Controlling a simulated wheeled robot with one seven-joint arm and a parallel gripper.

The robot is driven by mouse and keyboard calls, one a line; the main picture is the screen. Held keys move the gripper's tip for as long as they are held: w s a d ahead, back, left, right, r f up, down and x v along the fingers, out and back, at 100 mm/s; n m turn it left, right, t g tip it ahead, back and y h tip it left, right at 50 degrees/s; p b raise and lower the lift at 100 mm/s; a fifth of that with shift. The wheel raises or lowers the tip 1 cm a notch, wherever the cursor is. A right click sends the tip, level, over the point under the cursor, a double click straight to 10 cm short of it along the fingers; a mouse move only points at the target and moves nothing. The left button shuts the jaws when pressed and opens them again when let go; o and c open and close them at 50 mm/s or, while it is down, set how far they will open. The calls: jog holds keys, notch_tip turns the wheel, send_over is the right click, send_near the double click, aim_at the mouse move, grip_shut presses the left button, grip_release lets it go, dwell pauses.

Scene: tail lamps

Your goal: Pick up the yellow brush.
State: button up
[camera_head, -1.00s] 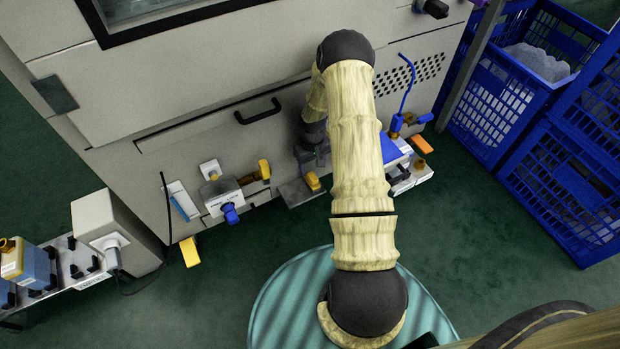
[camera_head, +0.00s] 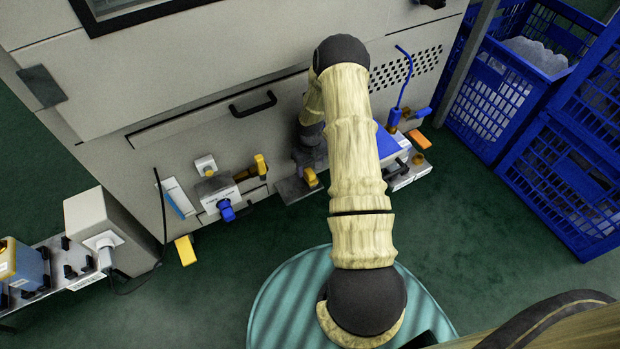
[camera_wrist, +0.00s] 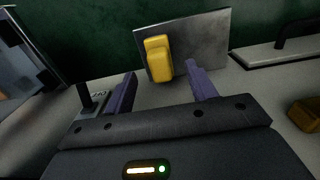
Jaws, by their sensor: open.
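A yellow block-like thing, perhaps the yellow brush (camera_wrist: 158,59), sits against a grey metal plate (camera_wrist: 208,40) in the wrist view. No bristles can be made out. My gripper (camera_wrist: 160,73) is open, its two purple-grey fingers pointing toward the plate. The yellow thing shows beyond and between the fingertips, with nothing held. In the head view the yellow thing (camera_head: 311,178) is small, beside the plate (camera_head: 292,190) low on the machine front. My gripper there is dark and partly hidden by my arm.
The grey machine (camera_head: 190,85) has a black handle (camera_head: 253,104). Other yellow parts include a yellow piece (camera_head: 186,250) near the floor and a yellow-handled fitting (camera_head: 260,166). An orange block (camera_head: 418,138) lies right. Blue crates (camera_head: 495,95) stand at right.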

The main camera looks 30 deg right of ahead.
aim_at(310, 172)
notch_tip(310, 172, down, 4)
jog(key=shift+b, duration=1)
jog(key=c, duration=1.1)
jog(key=shift+o, duration=0.2)
jog(key=shift+r, duration=0.15)
